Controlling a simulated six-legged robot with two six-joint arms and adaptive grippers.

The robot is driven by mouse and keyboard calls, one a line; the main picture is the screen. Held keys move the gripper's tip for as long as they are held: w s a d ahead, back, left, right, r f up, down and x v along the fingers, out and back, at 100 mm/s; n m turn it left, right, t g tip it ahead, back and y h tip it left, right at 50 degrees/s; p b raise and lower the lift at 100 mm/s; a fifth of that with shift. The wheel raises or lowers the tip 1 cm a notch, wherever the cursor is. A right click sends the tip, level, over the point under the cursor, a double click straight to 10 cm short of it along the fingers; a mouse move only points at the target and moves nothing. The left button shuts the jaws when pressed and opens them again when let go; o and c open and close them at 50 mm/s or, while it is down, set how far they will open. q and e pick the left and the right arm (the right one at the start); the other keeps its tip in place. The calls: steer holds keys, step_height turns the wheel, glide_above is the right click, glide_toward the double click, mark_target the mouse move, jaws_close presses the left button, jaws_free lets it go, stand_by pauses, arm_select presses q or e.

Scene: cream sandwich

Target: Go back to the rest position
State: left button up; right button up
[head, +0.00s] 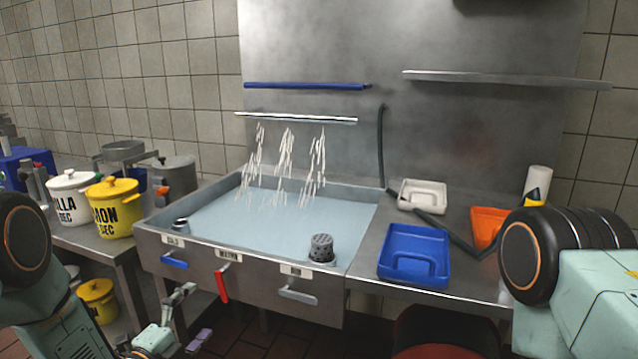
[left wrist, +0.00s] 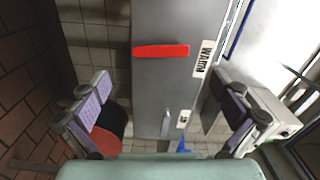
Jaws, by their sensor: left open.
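My left gripper (head: 190,318) is low in front of the sink, below and left of the red lever. Its two fingers are apart with nothing between them; they also show spread in the left wrist view (left wrist: 157,88). The sink (head: 290,215) holds pale blue water, and several white streams (head: 286,155) fall into it. On its front are a blue lever (head: 174,262), a red lever (head: 222,283) and a grey lever (head: 298,295). The red lever also shows in the left wrist view (left wrist: 162,50), beyond the fingers. My right gripper is not in view; part of my right arm shows at the right.
A blue tray (head: 414,255), a white tray (head: 422,195) and an orange tray (head: 488,227) lie on the right counter. A white pot (head: 72,196) and a yellow pot (head: 115,207) stand on the left. A red round seat (head: 438,351) is at the bottom.

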mark_target(221, 288)
arm_select(q)
steer(key=x, duration=0.7)
steer(key=shift+s+d+n, duration=0.1)
steer(key=shift+n, duration=0.4)
steer(key=shift+s+d+n+b, duration=0.2)
steer(key=shift+n+b, duration=0.1)
steer(key=shift+n, duration=0.5)
steer(key=shift+d+r+n, duration=0.2)
steer(key=shift+d+n, duration=0.1)
steer(key=shift+n, duration=0.9)
steer(key=n, duration=0.3)
steer(key=d+r+n+b, duration=0.1)
steer(key=shift+s+n, duration=0.2)
steer(key=shift+n, duration=0.2)
steer(key=n, duration=0.2)
steer(key=r+n, duration=0.1)
steer(key=n, duration=0.3)
steer(key=shift+s+d+r+n, duration=0.1)
steer(key=shift+d+r+n, duration=0.05)
steer(key=shift+r+n, duration=0.2)
steer(key=shift+s, duration=0.35)
steer(key=shift+s+f, duration=0.1)
